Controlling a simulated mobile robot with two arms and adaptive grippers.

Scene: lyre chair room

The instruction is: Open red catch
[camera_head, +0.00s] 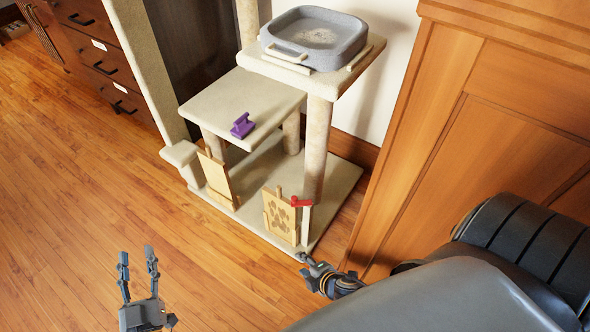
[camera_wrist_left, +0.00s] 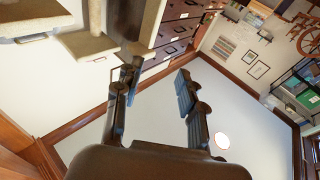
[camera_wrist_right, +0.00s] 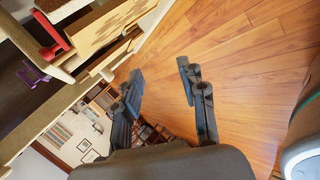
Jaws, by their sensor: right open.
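The red catch (camera_head: 299,202) is on the upper right of a small wooden panel (camera_head: 279,214) with dark paw-like marks, low on the cat tree, beside a cream post. The catch also shows in the right wrist view (camera_wrist_right: 54,38) at the upper left. My right gripper (camera_head: 304,258) is just below and in front of the panel, apart from the catch. In the right wrist view its fingers (camera_wrist_right: 160,84) are open with nothing between them. My left gripper (camera_head: 137,256) is over the floor at the lower left, open and empty. Its spread fingers also show in the left wrist view (camera_wrist_left: 158,82).
A second wooden panel (camera_head: 216,176) stands left. A wooden wall (camera_head: 480,130) closes the right side. The floor (camera_head: 80,200) at left is clear.

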